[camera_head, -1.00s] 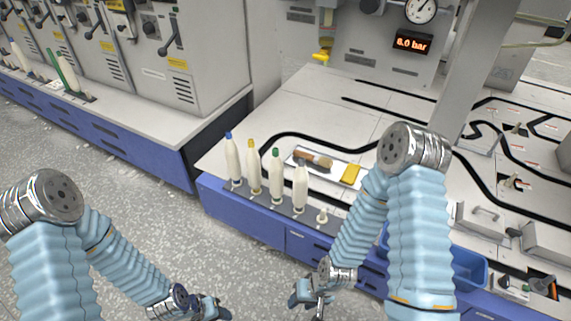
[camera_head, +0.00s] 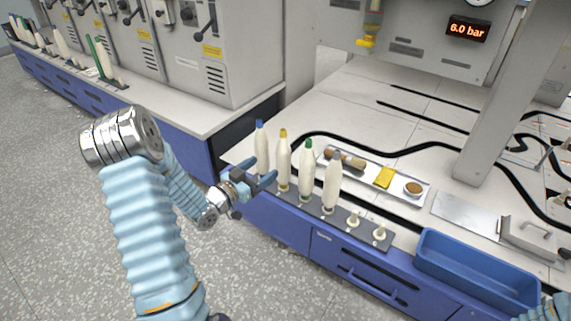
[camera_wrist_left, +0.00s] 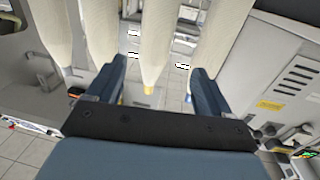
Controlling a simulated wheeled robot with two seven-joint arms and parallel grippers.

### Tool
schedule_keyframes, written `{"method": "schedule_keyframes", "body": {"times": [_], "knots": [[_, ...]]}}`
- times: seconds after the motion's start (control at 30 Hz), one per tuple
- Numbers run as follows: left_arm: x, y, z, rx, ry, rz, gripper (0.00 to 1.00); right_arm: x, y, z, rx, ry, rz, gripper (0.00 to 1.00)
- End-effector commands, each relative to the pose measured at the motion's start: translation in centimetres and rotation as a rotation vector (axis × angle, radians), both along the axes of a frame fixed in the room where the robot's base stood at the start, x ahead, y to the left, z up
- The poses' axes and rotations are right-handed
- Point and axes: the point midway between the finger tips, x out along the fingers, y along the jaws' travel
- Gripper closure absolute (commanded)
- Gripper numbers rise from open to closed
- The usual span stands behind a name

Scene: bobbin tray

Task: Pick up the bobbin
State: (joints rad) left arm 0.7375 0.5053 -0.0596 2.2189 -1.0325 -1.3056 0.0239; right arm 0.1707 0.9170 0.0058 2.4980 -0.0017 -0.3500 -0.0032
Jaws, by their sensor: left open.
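Several white bobbins with coloured tips stand upright in a row on a dark strip at the bench edge: a blue-tipped bobbin (camera_head: 262,150), a yellow-tipped bobbin (camera_head: 283,163), a green-tipped bobbin (camera_head: 307,172) and another pale bobbin (camera_head: 332,188). My left gripper (camera_head: 265,171) is open beside the blue- and yellow-tipped bobbins. In the left wrist view, which looks upside down, the yellow-tipped bobbin (camera_wrist_left: 155,50) lies across the gap between the open fingers (camera_wrist_left: 158,70); contact cannot be told. Other bobbins hang in view on both sides. My right gripper is out of view.
Two empty pegs (camera_head: 353,220) stand at the strip's right end. Behind is a white tray (camera_head: 362,172) with a brush, a yellow block and a small round dish. A blue bin (camera_head: 475,262) sits to the right. A grey column (camera_head: 500,110) rises from the bench.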

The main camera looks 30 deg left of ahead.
Motion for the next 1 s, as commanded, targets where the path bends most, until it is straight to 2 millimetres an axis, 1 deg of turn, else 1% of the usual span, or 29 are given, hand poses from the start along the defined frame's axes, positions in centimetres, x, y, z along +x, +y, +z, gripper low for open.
{"method": "schedule_keyframes", "body": {"times": [0.03,0.1,0.2,0.3,0.47,0.6,0.7,0.8,1.0], "knots": [[1.2,-0.4,0.1,-0.001,-0.001,-0.003,0.20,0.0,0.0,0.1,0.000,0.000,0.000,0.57],[2.7,-0.7,0.0,-0.002,0.000,-0.003,0.20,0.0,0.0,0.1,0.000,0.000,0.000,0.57],[4.5,-1.1,0.0,-0.003,0.003,-0.002,0.20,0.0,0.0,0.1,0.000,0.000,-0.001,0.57],[5.6,-1.3,-0.1,-0.003,0.005,-0.002,0.20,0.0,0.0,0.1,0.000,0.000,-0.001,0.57],[6.9,-1.8,0.0,-0.004,0.004,-0.002,0.20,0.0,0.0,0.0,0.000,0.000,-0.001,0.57],[9.0,-2.9,-0.1,-0.003,0.004,-0.003,0.20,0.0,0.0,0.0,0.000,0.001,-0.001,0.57],[10.4,-3.1,-0.1,-0.003,0.005,-0.001,0.20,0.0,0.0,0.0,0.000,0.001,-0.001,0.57],[11.0,-3.2,-0.1,-0.003,0.006,-0.001,0.20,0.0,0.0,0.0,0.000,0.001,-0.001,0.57],[11.0,-3.2,-0.1,-0.003,0.006,0.000,0.20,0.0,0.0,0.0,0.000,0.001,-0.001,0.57]]}}
